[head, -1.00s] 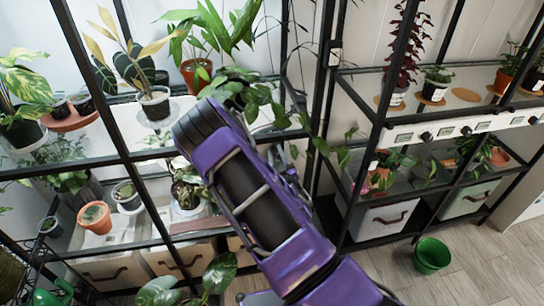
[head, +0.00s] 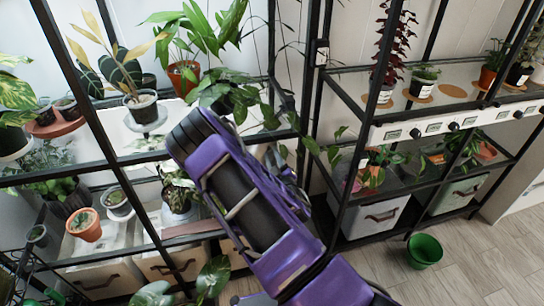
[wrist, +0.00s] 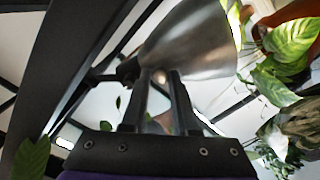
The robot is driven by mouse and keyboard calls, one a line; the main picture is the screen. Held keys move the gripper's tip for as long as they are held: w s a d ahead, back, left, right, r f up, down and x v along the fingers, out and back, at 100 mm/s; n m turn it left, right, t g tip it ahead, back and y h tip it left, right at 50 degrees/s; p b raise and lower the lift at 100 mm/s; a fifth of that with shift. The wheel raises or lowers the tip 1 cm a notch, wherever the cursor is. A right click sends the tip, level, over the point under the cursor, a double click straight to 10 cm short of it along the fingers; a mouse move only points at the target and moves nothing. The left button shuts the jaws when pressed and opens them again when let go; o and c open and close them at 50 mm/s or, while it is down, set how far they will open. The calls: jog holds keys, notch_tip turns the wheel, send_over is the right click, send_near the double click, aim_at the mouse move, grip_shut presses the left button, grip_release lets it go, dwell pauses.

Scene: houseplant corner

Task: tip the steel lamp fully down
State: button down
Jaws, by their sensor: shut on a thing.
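The steel lamp shows in the wrist view as a brushed-metal, cone-shaped shade (wrist: 192,40), tilted, with its wide end at the upper right. My gripper (wrist: 160,78) has its two dark fingers up against the shade's lower edge, closed on the lamp. The exact spot between the fingertips is hard to make out, and a small bright patch shows there. In the head view my purple arm covers the gripper, and I cannot make out the lamp there.
Black-framed shelves hold many potted plants. Leaves (wrist: 290,45) are close to the shade's right. A green bucket (head: 425,251) stands on open floor at right.

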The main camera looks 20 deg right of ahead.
jog(key=c, duration=0.7)
grip_release()
jog(key=shift+d, duration=0.1)
jog(key=s, duration=1.7)
jog(key=shift+s, duration=0.25)
